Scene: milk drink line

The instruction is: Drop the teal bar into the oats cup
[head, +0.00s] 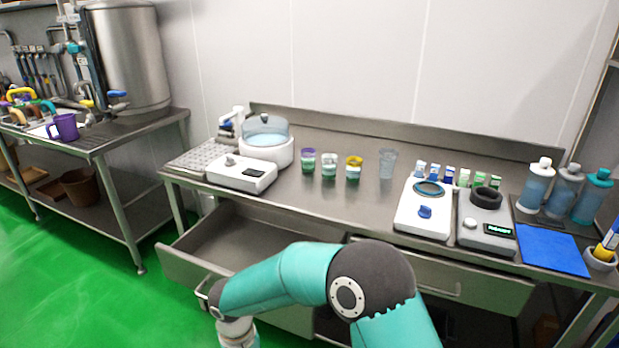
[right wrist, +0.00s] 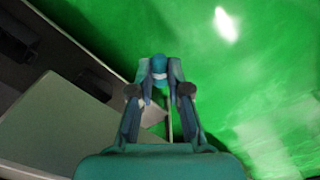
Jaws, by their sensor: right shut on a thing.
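In the right wrist view, my right gripper (right wrist: 160,80) is shut on a small blue-teal piece with a paler band, which looks like the teal bar (right wrist: 159,65); the view is blurred. In the head view my right arm reaches left past the open drawer, and its gripper is out of frame. On the bench stand three small cups with greenish contents: a purple-rimmed cup (head: 308,161), a pale-rimmed cup (head: 328,168) and a yellow-rimmed cup (head: 353,169). I cannot tell which is the oats cup. My left gripper is out of view.
An open drawer (head: 225,247) juts out below the bench, close to my arm. A clear beaker (head: 387,163), a white device (head: 424,212) and a grey device with a display (head: 486,225) stand right of the cups. A domed machine (head: 266,145) stands left. Bench space before the cups is clear.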

